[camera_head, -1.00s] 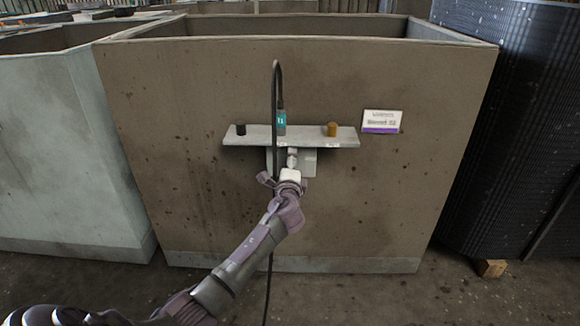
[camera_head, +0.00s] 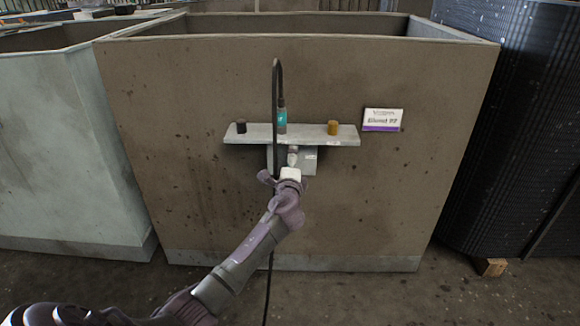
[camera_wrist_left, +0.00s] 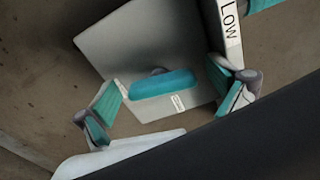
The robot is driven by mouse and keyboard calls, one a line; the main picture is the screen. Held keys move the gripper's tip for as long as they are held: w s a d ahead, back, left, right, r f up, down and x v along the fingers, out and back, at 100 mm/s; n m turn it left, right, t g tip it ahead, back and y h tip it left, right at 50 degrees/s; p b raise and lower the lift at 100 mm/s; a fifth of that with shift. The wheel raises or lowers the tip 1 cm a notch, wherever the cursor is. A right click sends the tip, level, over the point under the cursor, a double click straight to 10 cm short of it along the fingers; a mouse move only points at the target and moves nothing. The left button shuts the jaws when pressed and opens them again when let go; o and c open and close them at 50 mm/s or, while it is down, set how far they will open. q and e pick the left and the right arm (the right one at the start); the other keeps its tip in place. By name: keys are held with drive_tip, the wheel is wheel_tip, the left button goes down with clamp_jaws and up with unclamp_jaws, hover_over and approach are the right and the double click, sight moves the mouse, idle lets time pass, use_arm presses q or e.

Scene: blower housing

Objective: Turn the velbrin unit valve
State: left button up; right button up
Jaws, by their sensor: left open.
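A teal valve handle (camera_wrist_left: 163,84), a rounded bar, sits on a grey box (camera_wrist_left: 135,45) in the left wrist view. In the head view the grey box (camera_head: 309,161) is under a narrow shelf on the front of a brown bin; the handle is mostly hidden there by my gripper. My left gripper (camera_head: 290,172) is in front of the box. In the left wrist view its teal-padded fingers (camera_wrist_left: 163,88) are spread, one on each side of the handle, with gaps to both. A small white tag (camera_wrist_left: 178,101) is just below the handle. My right gripper is not in view.
The shelf (camera_head: 345,137) carries a black knob (camera_head: 241,128), an orange knob (camera_head: 333,128) and a teal-tagged cable fitting (camera_head: 282,117). A black cable (camera_head: 275,85) hangs close beside my gripper. A "Low" label (camera_wrist_left: 229,20) shows near the right finger. A sign (camera_head: 382,120) is at right.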

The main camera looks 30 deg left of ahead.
use_arm(q)
drive_tip(key=v, duration=1.2)
drive_tip(key=shift+f, duration=0.1)
